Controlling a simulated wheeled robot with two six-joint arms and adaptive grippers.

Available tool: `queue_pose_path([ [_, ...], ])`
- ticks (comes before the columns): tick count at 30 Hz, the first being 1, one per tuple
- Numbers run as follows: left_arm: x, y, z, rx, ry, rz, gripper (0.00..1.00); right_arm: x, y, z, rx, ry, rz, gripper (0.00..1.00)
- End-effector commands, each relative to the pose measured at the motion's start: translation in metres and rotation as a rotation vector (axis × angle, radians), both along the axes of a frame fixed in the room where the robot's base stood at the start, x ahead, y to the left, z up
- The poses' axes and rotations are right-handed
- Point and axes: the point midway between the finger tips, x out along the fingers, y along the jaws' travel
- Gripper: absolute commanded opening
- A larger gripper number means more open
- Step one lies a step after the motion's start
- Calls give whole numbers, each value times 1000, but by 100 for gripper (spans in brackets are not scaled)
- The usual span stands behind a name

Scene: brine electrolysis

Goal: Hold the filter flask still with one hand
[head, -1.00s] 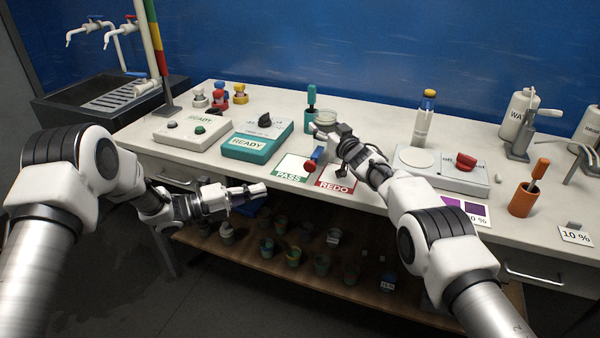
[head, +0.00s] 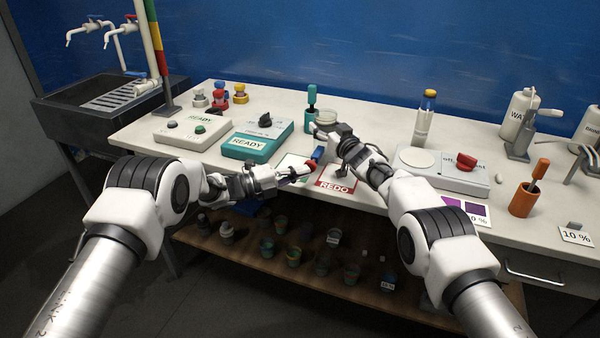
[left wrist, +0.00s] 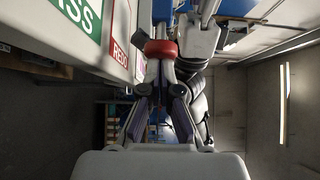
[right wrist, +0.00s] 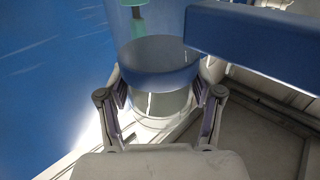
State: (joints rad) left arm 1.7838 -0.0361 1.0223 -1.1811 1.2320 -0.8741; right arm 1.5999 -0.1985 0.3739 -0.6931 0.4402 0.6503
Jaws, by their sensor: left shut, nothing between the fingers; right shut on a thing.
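The filter flask is largely hidden behind my right gripper (head: 322,130) in the head view. Only a pale round top (head: 326,117), which seems to be its own, shows there. In the right wrist view my right gripper (right wrist: 162,100) is shut around a pale body below a blue collar (right wrist: 160,62), which I take as the flask. A blue bar (right wrist: 255,42) runs off to the right. In the head view a blue piece (head: 319,153) ends in a red tip (head: 311,164). My left gripper (head: 308,170) is shut and empty at this red tip (left wrist: 160,48); contact is unclear.
PASS and REDO cards lie at the table's front edge, the REDO card (head: 337,182) below my right gripper. A teal holder (head: 311,122) stands close behind.

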Motion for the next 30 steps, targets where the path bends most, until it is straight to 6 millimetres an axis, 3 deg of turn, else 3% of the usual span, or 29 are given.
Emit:
queue_pose_path([
  [9,2,0,0,0,-1,0,0,0,0,-1,0,1,0,18],
  [18,23,-7,0,0,-1,0,0,0,0,-1,0,1,0,18],
  [30,22,-6,1,0,0,3,0,-1,3,-1,1,2,4,18],
])
